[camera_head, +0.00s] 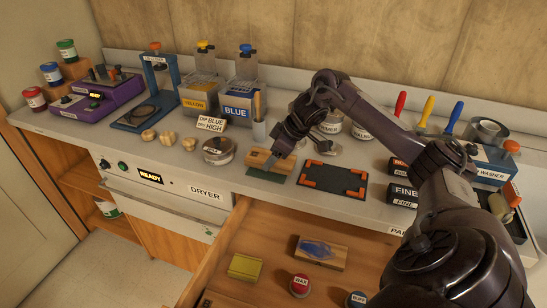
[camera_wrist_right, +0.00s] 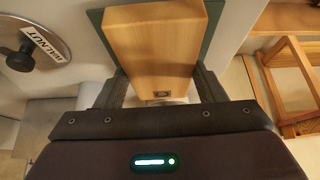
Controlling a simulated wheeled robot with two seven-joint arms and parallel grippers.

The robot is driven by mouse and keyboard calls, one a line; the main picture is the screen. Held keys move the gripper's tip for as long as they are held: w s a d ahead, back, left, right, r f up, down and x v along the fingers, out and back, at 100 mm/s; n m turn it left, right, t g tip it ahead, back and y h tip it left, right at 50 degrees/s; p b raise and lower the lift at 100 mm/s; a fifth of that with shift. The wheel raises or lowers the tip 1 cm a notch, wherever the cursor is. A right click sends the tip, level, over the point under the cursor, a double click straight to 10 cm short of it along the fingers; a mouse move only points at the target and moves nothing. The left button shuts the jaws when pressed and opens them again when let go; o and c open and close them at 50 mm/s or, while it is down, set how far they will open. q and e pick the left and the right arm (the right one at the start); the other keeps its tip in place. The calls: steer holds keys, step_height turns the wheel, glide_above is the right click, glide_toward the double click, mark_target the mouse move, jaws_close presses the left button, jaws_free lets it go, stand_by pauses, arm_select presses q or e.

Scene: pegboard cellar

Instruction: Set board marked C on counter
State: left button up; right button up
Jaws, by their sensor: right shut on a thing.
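My right gripper (camera_head: 277,157) reaches down over the counter (camera_head: 222,176) and is shut on a light wooden board (camera_head: 258,158). In the right wrist view the board (camera_wrist_right: 158,45) sits between the two fingers (camera_wrist_right: 160,90), with a small dark mark near its close end. I cannot read a letter C on it. The board is over a dark green pad (camera_head: 265,176); I cannot tell whether they touch. Another wooden board (camera_head: 320,254) with a blue pattern lies in the open drawer. My left gripper is not in view.
A black mat with orange corners (camera_head: 333,181) lies right of the held board. A round lidded tin (camera_head: 218,152) and wooden knobs (camera_head: 167,138) are to its left. The open drawer (camera_head: 262,250) juts out below the counter.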

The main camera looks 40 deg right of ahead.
steer(key=shift+f, duration=0.45)
steer(key=shift+f, duration=0.15)
steer(key=o, duration=1)
steer(key=shift+o, duration=0.2)
steer(key=v, duration=1.2)
steer(key=shift+r, duration=0.2)
steer(key=shift+a+f, duration=0.15)
